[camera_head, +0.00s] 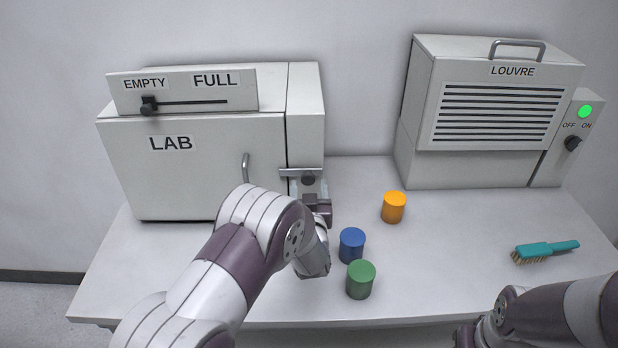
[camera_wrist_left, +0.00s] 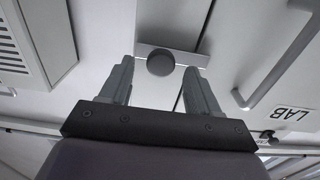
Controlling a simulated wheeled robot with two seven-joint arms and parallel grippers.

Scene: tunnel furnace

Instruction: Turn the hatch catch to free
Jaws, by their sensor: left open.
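The hatch catch is a light grey bar (camera_head: 288,172) with a dark round knob, on the front of the LAB cabinet (camera_head: 200,185). The bar lies level across the seam between the door and the right-hand panel. In the left wrist view the knob (camera_wrist_left: 160,62) sits between my left fingertips, with the bar (camera_wrist_left: 145,50) behind it. My left gripper (camera_head: 309,186) is open around the knob, with gaps visible on both sides. My right arm is at the lower right; its fingers are not clearly shown.
A curved door handle (camera_head: 245,168) is just left of the catch. Blue (camera_head: 351,246), green (camera_head: 360,280) and orange (camera_head: 393,207) cylinders stand to the right. A teal brush (camera_head: 545,250) lies farther right. The LOUVRE unit (camera_head: 415,120) stands at the back right.

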